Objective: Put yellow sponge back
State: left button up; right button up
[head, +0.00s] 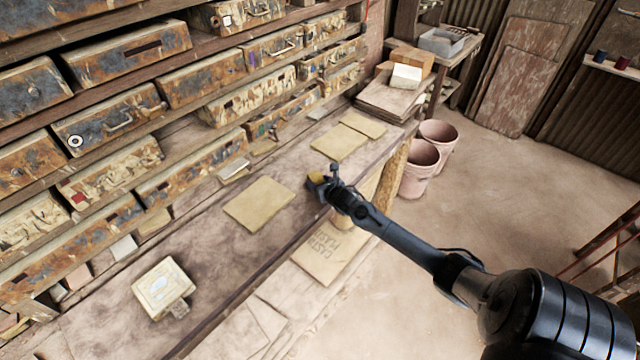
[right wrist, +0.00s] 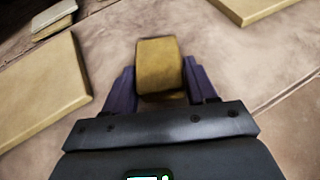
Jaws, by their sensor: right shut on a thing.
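The yellow sponge (right wrist: 159,68) is a small block, dull yellow on top, held between the two purple fingers of my right gripper (right wrist: 160,88) in the right wrist view. In the head view the sponge (head: 317,178) shows as a small yellow patch at the tip of my right gripper (head: 322,186). This gripper is over the front part of the workbench (head: 225,245), just right of a flat tan tile. I cannot tell whether the sponge touches the bench. My left gripper is out of view.
A tan tile (head: 260,203) lies left of the gripper, and another tile (head: 338,142) lies behind it. A pale square block (head: 162,287) sits at the near left. Drawers (head: 115,110) line the back. Pink buckets (head: 421,166) stand on the floor right of the bench.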

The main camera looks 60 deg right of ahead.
jog(key=shift+f, duration=0.1)
jog(key=o, duration=1)
jog(key=shift+r, duration=0.25)
jog(key=p+v, duration=0.2)
jog(key=v, duration=0.8)
jog(key=s+a+f+m+g+y, duration=0.2)
jog(key=s+a+m, duration=0.3)
jog(key=a, duration=0.5)
jog(key=s+a+f+m+g+y, duration=0.1)
jog(key=s+a+f+m+g, duration=0.2)
jog(key=a+m, duration=0.55)
jog(key=s+a+r+m+y, duration=0.1)
jog(key=s+a+r+m, duration=0.1)
jog(key=s+a+m, duration=0.2)
jog(key=s+a+r+m+g+y, duration=0.1)
jog(key=s+a+r+m, duration=0.1)
jog(key=a+m, duration=0.3)
jog(key=s+a+r+m+g+y, duration=0.1)
jog(key=s+a+m, duration=0.4)
jog(key=a, duration=0.5)
jog(key=shift+s+r+y, duration=0.3)
jog(key=shift+r+y, duration=0.1)
jog(key=shift+r, duration=0.15)
